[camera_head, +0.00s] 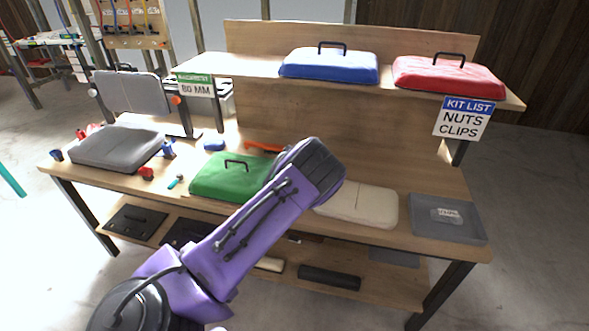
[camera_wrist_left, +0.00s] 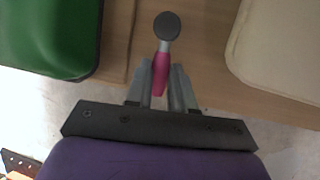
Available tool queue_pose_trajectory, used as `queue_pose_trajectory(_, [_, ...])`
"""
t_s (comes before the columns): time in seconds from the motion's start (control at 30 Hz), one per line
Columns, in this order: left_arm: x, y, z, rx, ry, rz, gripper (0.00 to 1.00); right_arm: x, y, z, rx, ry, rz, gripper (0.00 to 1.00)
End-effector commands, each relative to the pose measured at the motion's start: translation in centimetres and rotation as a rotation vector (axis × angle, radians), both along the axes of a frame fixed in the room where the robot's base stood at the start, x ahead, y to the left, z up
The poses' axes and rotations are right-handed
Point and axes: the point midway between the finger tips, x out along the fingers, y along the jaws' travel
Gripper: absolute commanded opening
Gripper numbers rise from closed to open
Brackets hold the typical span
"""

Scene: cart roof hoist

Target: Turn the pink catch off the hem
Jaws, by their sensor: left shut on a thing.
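In the left wrist view the pink catch (camera_wrist_left: 160,68) has a tapered pink body, a short pale stem and a round dark grey disc at its far end. The two fingers of my left gripper (camera_wrist_left: 161,80) are shut on the pink body, one on each side. The catch sits over the wooden table edge between a green cover and a cream cover. Whether it touches any hem cannot be told. In the head view my purple left arm hides the catch and its own fingers. My right gripper is in neither view.
The green cover (camera_head: 215,178) with a black handle and the cream cover (camera_head: 365,207) lie close on either side. A grey tray (camera_head: 445,232) is at the right end. Blue (camera_head: 325,66) and red (camera_head: 445,77) covers sit on the upper shelf. A grey cushion (camera_head: 115,150) lies left.

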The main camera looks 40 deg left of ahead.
Motion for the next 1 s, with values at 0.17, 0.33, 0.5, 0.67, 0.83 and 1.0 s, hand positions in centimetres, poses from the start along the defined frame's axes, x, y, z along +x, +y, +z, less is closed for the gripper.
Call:
queue_pose_trajectory(0.17, [-0.1,0.0,-0.1,-0.002,0.001,0.003,0.36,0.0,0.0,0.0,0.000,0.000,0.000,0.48])
queue_pose_trajectory(0.33, [0.0,-0.1,-0.1,-0.001,0.000,0.000,0.48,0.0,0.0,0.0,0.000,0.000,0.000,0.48])
queue_pose_trajectory(0.5, [0.0,-0.2,0.1,-0.001,0.000,-0.001,0.48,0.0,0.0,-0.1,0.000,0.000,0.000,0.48])
queue_pose_trajectory(0.67, [-0.4,-1.0,2.1,0.000,-0.003,-0.001,0.48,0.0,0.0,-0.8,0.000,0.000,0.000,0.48])
queue_pose_trajectory(0.83, [-1.4,-2.5,5.9,0.000,-0.003,-0.002,0.48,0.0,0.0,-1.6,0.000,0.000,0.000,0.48])
queue_pose_trajectory(1.0, [-2.2,-3.5,8.6,0.000,-0.001,-0.001,0.48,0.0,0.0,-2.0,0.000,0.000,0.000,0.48])
